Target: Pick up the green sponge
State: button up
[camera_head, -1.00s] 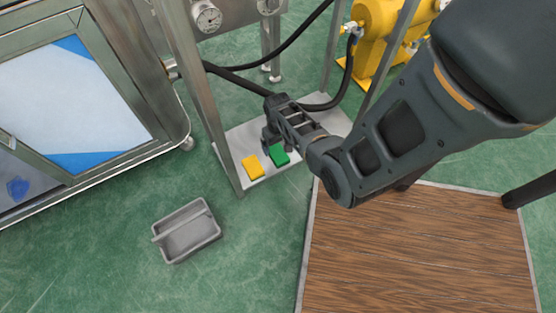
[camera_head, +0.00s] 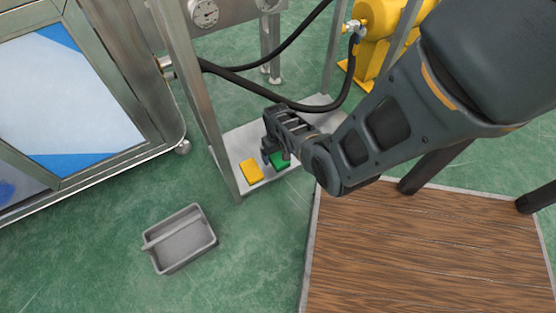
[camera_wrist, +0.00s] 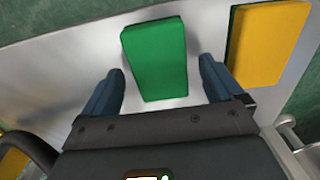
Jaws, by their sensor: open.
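The green sponge (camera_wrist: 155,58) is a flat rectangular block lying on the grey metal shelf (camera_wrist: 65,68) of the machine frame. In the wrist view it sits between and a little beyond the two fingertips, with a gap on each side. In the head view the green sponge (camera_head: 281,161) is partly hidden by my gripper (camera_head: 276,156). My gripper also shows in the wrist view (camera_wrist: 161,75), open and empty, its fingers on either side of the sponge's near part. I cannot tell how high the fingertips are above the shelf.
A yellow sponge (camera_head: 251,171) lies beside the green one on the shelf. A metal post (camera_head: 203,100) and black hoses (camera_head: 290,98) are close to my arm. A grey tray (camera_head: 180,240) stands on the floor; a wooden platform (camera_head: 420,260) is at the right.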

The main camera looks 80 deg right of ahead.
aim_at(279, 158)
jog(key=c, duration=1.1)
jog(key=shift+r, duration=0.2)
jog(key=r+p, duration=0.3)
jog(key=s+a+r+p, duration=0.1)
jog(key=r, duration=0.1)
jog(key=s+a+r+p, duration=0.4)
jog(key=s, duration=0.1)
jog(key=s+a+r+p, duration=0.1)
jog(key=s+a+p, duration=0.1)
jog(key=shift+s+a+r, duration=0.35)
jog(key=shift+s+r, duration=0.05)
